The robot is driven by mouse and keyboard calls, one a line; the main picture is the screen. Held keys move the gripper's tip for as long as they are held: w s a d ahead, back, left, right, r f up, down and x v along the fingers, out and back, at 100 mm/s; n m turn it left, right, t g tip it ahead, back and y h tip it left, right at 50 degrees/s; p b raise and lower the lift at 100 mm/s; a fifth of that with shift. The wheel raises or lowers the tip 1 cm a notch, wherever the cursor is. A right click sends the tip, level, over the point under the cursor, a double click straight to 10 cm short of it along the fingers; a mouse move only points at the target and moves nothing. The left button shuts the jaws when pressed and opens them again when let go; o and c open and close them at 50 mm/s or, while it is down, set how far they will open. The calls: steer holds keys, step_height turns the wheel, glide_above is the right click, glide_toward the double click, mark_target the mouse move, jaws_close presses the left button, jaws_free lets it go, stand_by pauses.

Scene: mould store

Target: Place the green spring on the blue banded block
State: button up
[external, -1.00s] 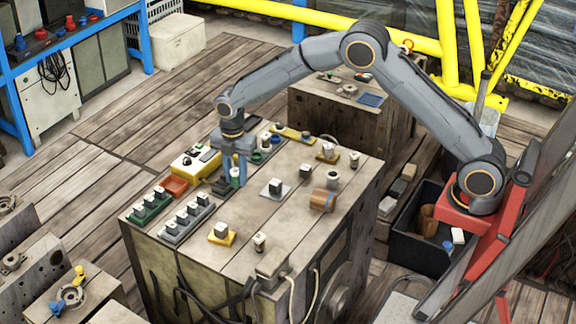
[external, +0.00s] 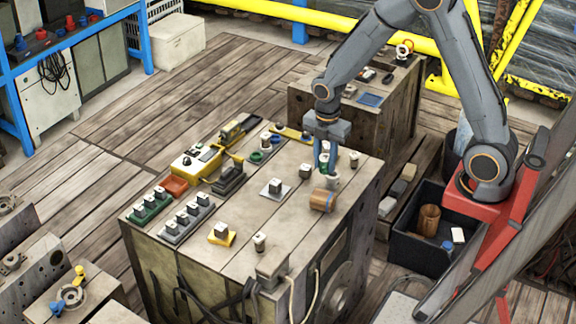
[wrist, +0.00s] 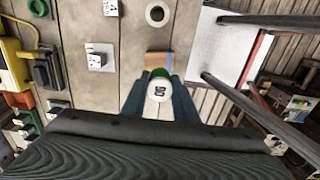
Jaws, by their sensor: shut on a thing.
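The green spring (wrist: 160,76), with a white marked top, is held between the fingers of my gripper (wrist: 158,92) in the wrist view. In the external view the spring (external: 325,161) shows low between the blue-grey fingers of my gripper (external: 324,160), over the right part of the near bench. The blue banded block (external: 322,201), tan-orange with a blue band, lies on the bench just in front of and below the gripper. It also shows in the wrist view (wrist: 156,59), partly covered by the spring. The spring appears above the block; the height gap is unclear.
A white-rimmed round piece (external: 333,182) stands close behind the block. A small cube on a grey plate (external: 275,188) lies to the left. Switch blocks (external: 187,217) and a yellow box (external: 196,161) occupy the left side. The bench's right edge is near the block.

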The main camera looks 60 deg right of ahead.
step_height(320, 180, down, 9)
steer(key=shift+p, duration=0.75)
steer(key=shift+f, duration=0.15)
steer(key=o, duration=1.1)
